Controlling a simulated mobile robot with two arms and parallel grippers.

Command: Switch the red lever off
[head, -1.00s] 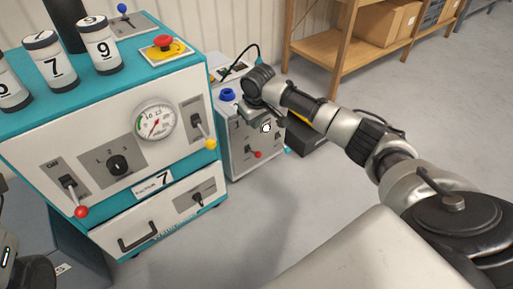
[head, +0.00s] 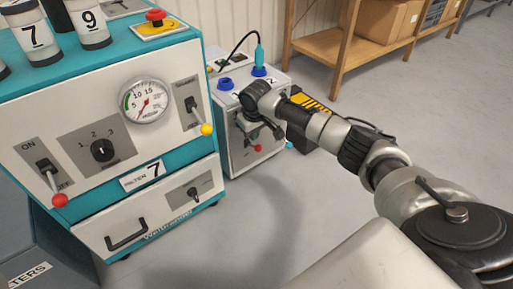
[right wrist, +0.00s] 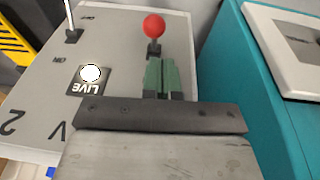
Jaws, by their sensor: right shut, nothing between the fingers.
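A small grey box (head: 235,150) stands right of the big teal-and-white machine. Its front has a lever with a red ball knob (head: 258,148); this red knob (right wrist: 154,26) shows also in the right wrist view, with a short dark stem. My right gripper (head: 262,128) is at the box's front, close above this lever in the head view. In the right wrist view its green fingertips (right wrist: 164,68) are together and empty, just short of the lever; contact is unclear. Another red-knobbed lever (head: 60,200) hangs downward on the machine, beside an ON label. My left gripper is out of view.
A white LIVE lamp (right wrist: 91,73) and a second lever (right wrist: 72,35) share the box face. The machine (head: 75,95) has a yellow-knobbed lever (head: 206,129), a gauge and a drawer. A wooden shelf (head: 345,40) stands behind. Floor at front is clear.

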